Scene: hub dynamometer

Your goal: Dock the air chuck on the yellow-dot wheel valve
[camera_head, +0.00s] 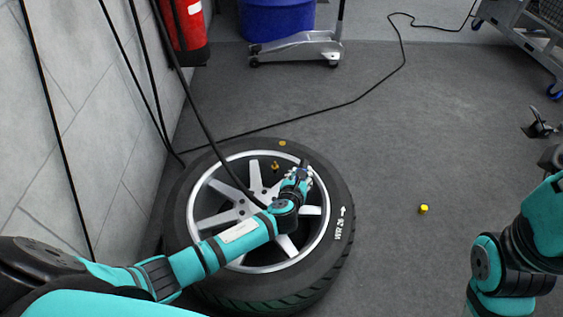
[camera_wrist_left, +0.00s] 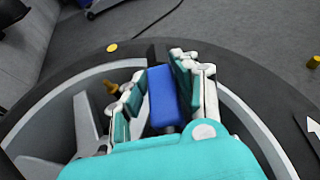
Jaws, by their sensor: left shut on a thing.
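The wheel (camera_head: 337,200) lies flat on the floor, a black tyre around a silver spoked rim. A yellow dot (camera_head: 282,143) is on the far sidewall, also in the left wrist view (camera_wrist_left: 112,47). A brass valve stem (camera_head: 275,165) stands on the rim near the dot; the left wrist view shows it (camera_wrist_left: 111,86) left of the fingers. My left gripper (camera_head: 299,174) is shut on the blue air chuck (camera_wrist_left: 162,95), above the rim's far right part. The chuck is apart from the valve.
A yellow cap (camera_head: 423,209) lies on the floor right of the wheel. A black hose (camera_head: 207,132) runs down to my left wrist. A wall (camera_head: 75,110) with a red extinguisher (camera_head: 187,27) stands left. A blue bin (camera_head: 275,18) and metal cart (camera_head: 515,35) stand behind.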

